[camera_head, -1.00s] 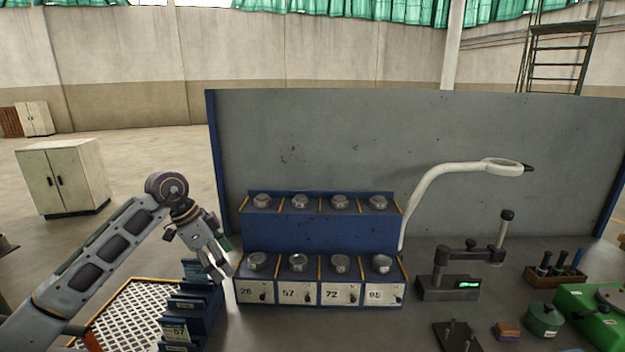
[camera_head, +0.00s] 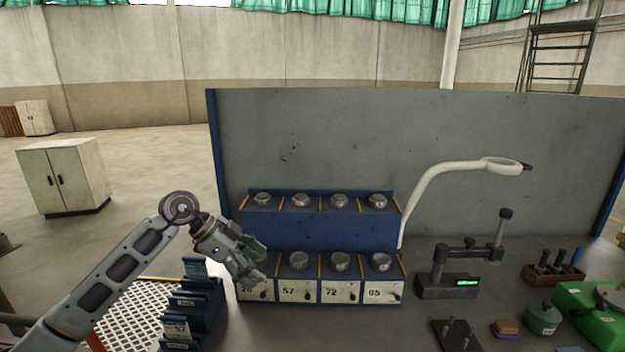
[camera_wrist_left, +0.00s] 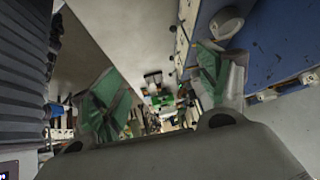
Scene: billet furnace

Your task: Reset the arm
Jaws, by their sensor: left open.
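My left arm comes in from the left in the head view. Its gripper (camera_head: 258,262) is open and hangs in front of the left end of the blue rack (camera_head: 320,233), hiding the lower-left metal piece and part of the label 26. In the left wrist view the two green-padded fingers (camera_wrist_left: 160,88) are spread apart with nothing between them. A round metal piece (camera_wrist_left: 226,22) and the blue rack surface (camera_wrist_left: 275,45) show beside the right finger. My right gripper is not in view.
The rack bears several metal pieces (camera_head: 339,261) in two rows. A blue slotted holder (camera_head: 203,305) and a white mesh tray (camera_head: 135,312) lie left of it. A gauge stand (camera_head: 447,288), a white magnifier lamp (camera_head: 425,190) and a green device (camera_head: 590,310) stand to the right.

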